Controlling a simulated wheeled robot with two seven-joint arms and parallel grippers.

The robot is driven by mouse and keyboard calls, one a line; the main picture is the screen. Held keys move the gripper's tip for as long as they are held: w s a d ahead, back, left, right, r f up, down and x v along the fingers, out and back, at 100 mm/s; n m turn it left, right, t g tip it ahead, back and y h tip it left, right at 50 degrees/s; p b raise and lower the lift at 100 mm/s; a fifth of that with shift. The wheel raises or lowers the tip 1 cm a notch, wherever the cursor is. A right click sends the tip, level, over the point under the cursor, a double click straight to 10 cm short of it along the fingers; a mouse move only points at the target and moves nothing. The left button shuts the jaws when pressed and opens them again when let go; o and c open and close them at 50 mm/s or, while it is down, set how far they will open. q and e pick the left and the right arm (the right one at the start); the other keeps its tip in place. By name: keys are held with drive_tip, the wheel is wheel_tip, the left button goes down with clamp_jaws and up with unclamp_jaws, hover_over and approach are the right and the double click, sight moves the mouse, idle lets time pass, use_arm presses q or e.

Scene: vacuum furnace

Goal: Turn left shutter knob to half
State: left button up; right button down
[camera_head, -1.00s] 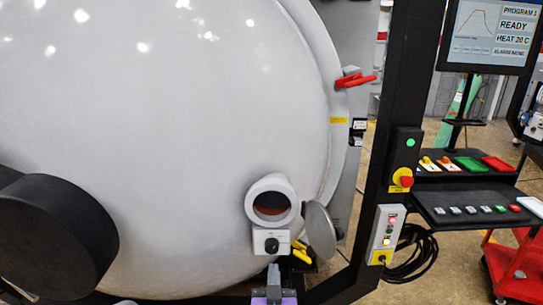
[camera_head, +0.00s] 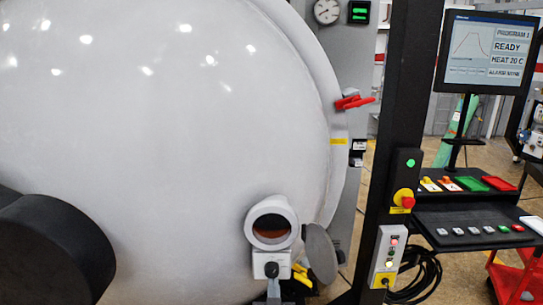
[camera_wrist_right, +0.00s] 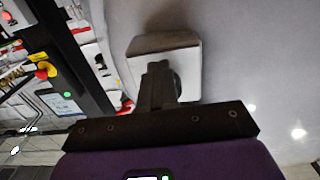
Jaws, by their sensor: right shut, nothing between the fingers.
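The shutter knob (camera_head: 271,269) is a small dark knob on a pale box under the round sight port (camera_head: 271,226) on the furnace door. In the right wrist view the pale knob box (camera_wrist_right: 190,62) is straight ahead, and the dark knob is mostly hidden behind the fingers. My right gripper (camera_head: 273,284) is just below the knob at the bottom edge of the head view. Its fingers (camera_wrist_right: 160,78) are shut and empty, pointing at the box. Whether they touch the knob cannot be told. My left gripper is not in view.
A round grey flap (camera_head: 320,253) hangs right of the sight port, with yellow parts (camera_head: 302,275) below it. A black post (camera_head: 400,130) with a red stop button (camera_head: 407,202) stands further right. A large black cylinder (camera_head: 50,250) juts out at the lower left.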

drive_tip(key=shift+r, duration=0.35)
drive_tip(key=shift+w+a, duration=0.1)
drive_tip(key=shift+a, duration=0.25)
drive_tip(key=shift+b, duration=0.35)
drive_tip(key=s+f, duration=0.1)
drive_tip(key=s, duration=0.5)
drive_tip(key=shift+b, duration=0.3)
drive_tip(key=shift+s, duration=0.1)
